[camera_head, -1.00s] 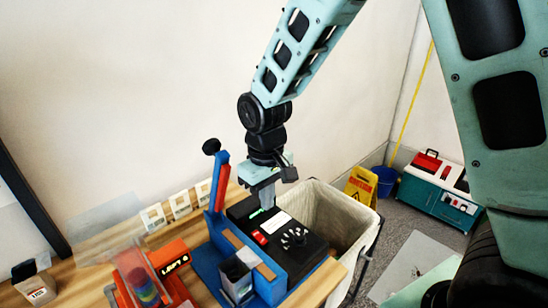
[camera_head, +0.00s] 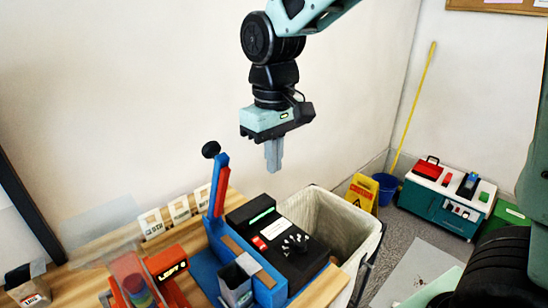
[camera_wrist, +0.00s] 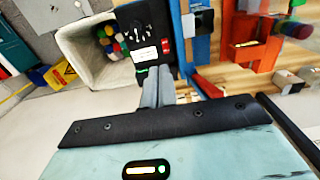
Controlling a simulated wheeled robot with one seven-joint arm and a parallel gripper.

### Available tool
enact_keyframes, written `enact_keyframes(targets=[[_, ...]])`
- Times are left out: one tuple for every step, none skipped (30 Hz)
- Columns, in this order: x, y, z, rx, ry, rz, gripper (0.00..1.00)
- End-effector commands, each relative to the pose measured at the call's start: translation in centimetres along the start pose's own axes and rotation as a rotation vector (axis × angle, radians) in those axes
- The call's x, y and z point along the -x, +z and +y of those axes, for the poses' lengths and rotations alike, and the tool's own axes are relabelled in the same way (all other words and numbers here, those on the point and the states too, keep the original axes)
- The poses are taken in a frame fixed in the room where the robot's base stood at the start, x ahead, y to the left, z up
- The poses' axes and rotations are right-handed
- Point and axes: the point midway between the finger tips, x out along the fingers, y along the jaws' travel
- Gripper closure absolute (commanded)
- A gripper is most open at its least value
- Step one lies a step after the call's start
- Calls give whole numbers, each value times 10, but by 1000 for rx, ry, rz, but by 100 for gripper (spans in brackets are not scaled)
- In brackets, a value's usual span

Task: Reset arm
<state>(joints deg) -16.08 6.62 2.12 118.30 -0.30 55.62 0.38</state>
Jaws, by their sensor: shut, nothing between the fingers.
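My gripper (camera_head: 273,156) hangs pointing down in the head view, shut and empty. It is in the air above the black device (camera_head: 290,243) with a red switch and a white label, at the right end of the wooden table (camera_head: 85,278). In the wrist view, my gripper's closed fingers (camera_wrist: 157,88) appear below the same black device (camera_wrist: 146,38). Nothing is between the fingers.
A blue fixture with a lever (camera_head: 217,187) stands beside the black device. A lined bin (camera_head: 345,228) is right of the table and holds colourful items in the wrist view. A yellow caution sign (camera_head: 361,193), blue bucket (camera_head: 385,186) and teal cabinet (camera_head: 443,203) stand beyond.

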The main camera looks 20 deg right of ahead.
Motion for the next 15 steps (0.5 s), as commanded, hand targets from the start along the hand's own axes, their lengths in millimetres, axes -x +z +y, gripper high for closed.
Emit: enact_keyframes(targets=[[0, 0, 0, 0, 0, 0, 100], [0, 0, 0, 0, 0, 0, 100], [0, 0, 0, 0, 0, 0, 100], [0, 0, 0, 0, 0, 0, 100], [0, 0, 0, 0, 0, 0, 100], [0, 0, 0, 0, 0, 0, 100], [-1, 1, -1, 3, -1, 0, 100], [-1, 2, -4, 8, -2, 0, 100], [-3, 7, -10, 22, -7, 1, 100], [-6, 12, -18, 38, -11, 1, 100], [-9, 18, -26, 56, -17, 4, 100], [-14, 30, -40, 88, -26, 7, 100], [-18, 41, -51, 115, -31, 8, 100], [-23, 52, -62, 142, -37, 12, 100], [-29, 68, -77, 180, -44, 15, 100]])
